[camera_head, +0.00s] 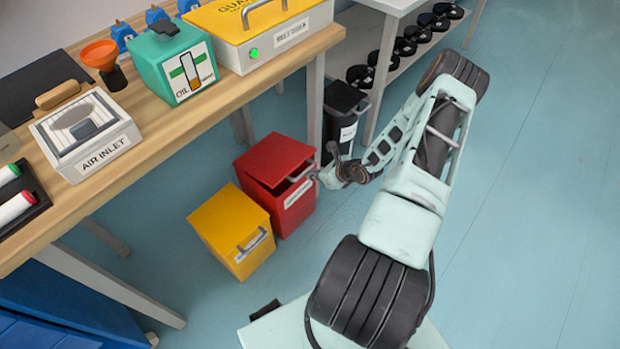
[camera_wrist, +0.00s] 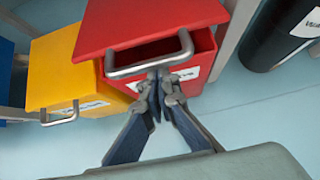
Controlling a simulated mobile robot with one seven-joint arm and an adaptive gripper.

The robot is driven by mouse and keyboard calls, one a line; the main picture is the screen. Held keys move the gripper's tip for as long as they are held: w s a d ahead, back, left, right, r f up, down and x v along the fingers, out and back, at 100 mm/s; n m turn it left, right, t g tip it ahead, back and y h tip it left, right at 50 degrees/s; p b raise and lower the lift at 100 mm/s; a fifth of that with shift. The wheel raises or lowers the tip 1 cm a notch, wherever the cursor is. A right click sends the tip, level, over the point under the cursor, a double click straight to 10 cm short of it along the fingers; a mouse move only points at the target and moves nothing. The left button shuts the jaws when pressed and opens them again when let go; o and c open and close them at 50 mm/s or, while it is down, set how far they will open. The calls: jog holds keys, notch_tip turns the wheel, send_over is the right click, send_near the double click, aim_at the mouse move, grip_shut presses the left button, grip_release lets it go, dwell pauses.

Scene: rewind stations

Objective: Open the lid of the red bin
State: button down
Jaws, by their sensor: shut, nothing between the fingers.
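The red bin (camera_head: 296,208) stands on the floor below the workbench. Its red lid (camera_head: 272,158) is tilted up a little, with a dark gap under its front edge. The wrist view shows the lid (camera_wrist: 140,24) with a grey bar handle (camera_wrist: 150,66) on its front, and the bin's opening beneath. My gripper (camera_wrist: 160,78) is shut, its fingertips just under the handle, in front of the gap. Whether they touch the handle or lid is unclear. In the head view my gripper (camera_head: 324,176) is at the bin's right front side.
A yellow bin (camera_head: 230,228) with a shut lid stands close on the left. A black bin (camera_head: 342,110) stands behind to the right, near a shelf rack (camera_head: 398,72). The wooden workbench (camera_head: 150,115) overhangs on the left. The blue floor (camera_head: 530,190) to the right is clear.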

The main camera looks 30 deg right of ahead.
jog(key=w+a+r+p, duration=0.2)
jog(key=w+r+p, duration=0.3)
jog(key=r, duration=0.4)
jog(key=w+a+r+g+p, duration=0.1)
jog(key=w+a+r+p, duration=0.1)
jog(key=w+r+p, duration=0.3)
jog(key=shift+w+a+r, duration=0.35)
jog(key=shift+w+r, duration=1.2)
jog(key=shift+r, duration=0.9)
